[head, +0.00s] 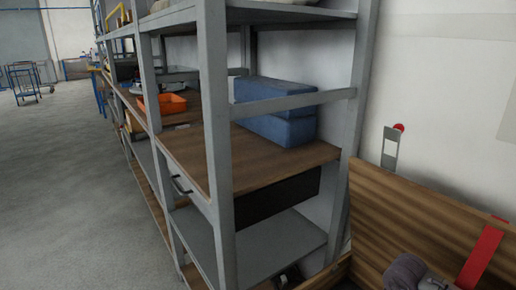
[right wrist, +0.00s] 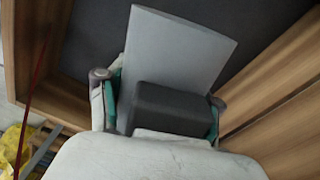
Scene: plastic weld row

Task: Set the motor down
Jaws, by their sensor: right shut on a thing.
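In the right wrist view, my right gripper (right wrist: 160,92) is shut on the motor (right wrist: 172,108), a dark grey block with rounded edges. The green-padded fingers press on its two sides. A flat light grey plate (right wrist: 180,48) extends beyond the dark block; I cannot tell whether it is part of the motor. The motor is over a dark surface (right wrist: 85,38) edged by wooden walls; I cannot tell whether it touches that surface. In the head view, a grey rounded shape at the bottom right edge is too cut off to identify. My left gripper is not in view.
A metal shelf rack (head: 217,130) with wooden shelves holds blue boxes (head: 280,130) and an orange bin (head: 163,103). A wooden panel (head: 385,215) stands at the right, with a red strip (head: 480,257) near it.

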